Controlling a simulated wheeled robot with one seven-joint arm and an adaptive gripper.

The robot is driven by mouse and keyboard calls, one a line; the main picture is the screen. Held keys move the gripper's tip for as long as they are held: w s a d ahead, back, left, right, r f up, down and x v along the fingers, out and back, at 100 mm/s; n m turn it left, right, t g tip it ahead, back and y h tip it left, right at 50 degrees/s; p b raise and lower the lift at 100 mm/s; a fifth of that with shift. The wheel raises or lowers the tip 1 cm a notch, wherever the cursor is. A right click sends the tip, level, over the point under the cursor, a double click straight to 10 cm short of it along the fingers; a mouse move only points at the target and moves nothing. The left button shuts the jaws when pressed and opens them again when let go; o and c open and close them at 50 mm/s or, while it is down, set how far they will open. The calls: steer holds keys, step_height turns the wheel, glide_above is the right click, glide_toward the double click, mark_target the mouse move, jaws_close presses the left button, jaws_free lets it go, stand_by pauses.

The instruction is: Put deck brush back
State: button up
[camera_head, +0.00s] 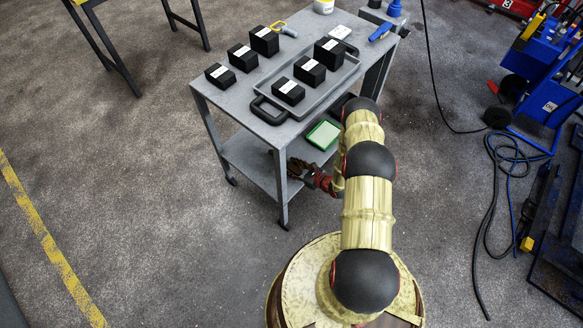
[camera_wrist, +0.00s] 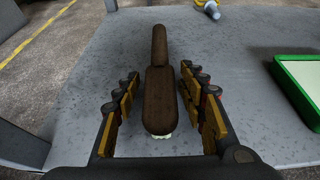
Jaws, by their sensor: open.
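The deck brush (camera_wrist: 160,90) lies on the lower shelf (camera_wrist: 100,60) of the grey trolley in the wrist view. Its brown head is toward me with pale bristles just showing under the near end, and its narrower handle points away. My gripper (camera_wrist: 160,112) is open, with one finger on each side of the brush and visible gaps between. In the head view my gripper (camera_head: 304,172) reaches in at the trolley's lower shelf (camera_head: 250,160). The brush is hard to make out there.
A green-rimmed tray (camera_wrist: 292,82) lies right of the brush, and a blue-and-yellow item (camera_wrist: 206,5) lies beyond it. The trolley top (camera_head: 228,98) above holds several black boxes and a grey tray (camera_head: 318,103). A blue machine (camera_head: 540,95) with cables stands at right.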

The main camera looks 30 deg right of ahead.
steer(key=shift+r, duration=0.2)
steer(key=p+v, duration=0.4)
steer(key=v, duration=0.8)
